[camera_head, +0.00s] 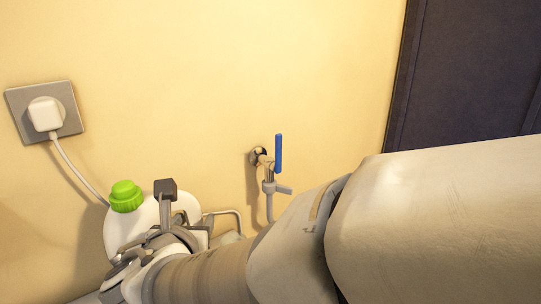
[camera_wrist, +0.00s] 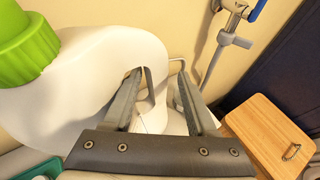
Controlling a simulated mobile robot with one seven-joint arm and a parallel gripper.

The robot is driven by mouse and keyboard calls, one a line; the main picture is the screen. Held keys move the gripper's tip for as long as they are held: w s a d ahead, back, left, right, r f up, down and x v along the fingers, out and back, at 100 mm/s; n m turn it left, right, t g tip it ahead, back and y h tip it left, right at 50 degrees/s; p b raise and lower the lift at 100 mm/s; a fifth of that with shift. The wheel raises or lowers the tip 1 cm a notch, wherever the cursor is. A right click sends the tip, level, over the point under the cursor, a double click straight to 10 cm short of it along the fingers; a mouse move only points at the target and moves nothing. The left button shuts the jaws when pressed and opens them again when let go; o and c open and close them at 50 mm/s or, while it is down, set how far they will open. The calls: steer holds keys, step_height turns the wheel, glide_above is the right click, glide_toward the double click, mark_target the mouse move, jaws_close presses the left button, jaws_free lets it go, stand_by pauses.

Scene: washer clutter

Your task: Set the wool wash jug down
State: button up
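The wool wash jug (camera_head: 122,226) is white with a bright green cap (camera_head: 126,196), and it looks upright at the lower left of the head view, near the wall. In the wrist view the jug (camera_wrist: 85,80) fills the left side, its green cap (camera_wrist: 22,42) in the upper left corner. My gripper (camera_wrist: 158,78) is at the jug's handle side, one finger passing into the handle opening and the other on the outer side.
A wall tap with a blue lever (camera_head: 278,153) and grey hose stands right of the jug. A socket with a white plug (camera_head: 45,114) is at the left, its cord running behind the jug. A wooden box or board (camera_wrist: 265,130) with a metal handle lies right of my gripper. A dark panel (camera_head: 470,75) is at right.

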steer(key=p+v, duration=0.2)
steer(key=v, duration=0.9)
steer(key=w+d+f+m+g+h, duration=0.2)
steer(key=d+m, duration=0.4)
steer(key=d, duration=0.2)
steer(key=w+d+f+m+g+h, duration=0.1)
steer(key=d+m+g+h, duration=0.15)
steer(key=d+m, duration=0.5)
steer(key=s+d+f+m+g+y, duration=0.1)
steer(key=s+d+m, duration=0.1)
steer(key=d+m, duration=0.4)
steer(key=s+d+f+m+g+y, duration=0.1)
steer(key=d+m, duration=0.6)
steer(key=m, duration=1)
steer(key=shift+s+g, duration=0.45)
steer(key=shift+s, duration=0.3)
steer(key=shift+d+r+m+y, duration=0.1)
steer(key=shift+m+y, duration=0.15)
steer(key=shift+r+p, duration=0.7)
steer(key=shift+r, duration=0.05)
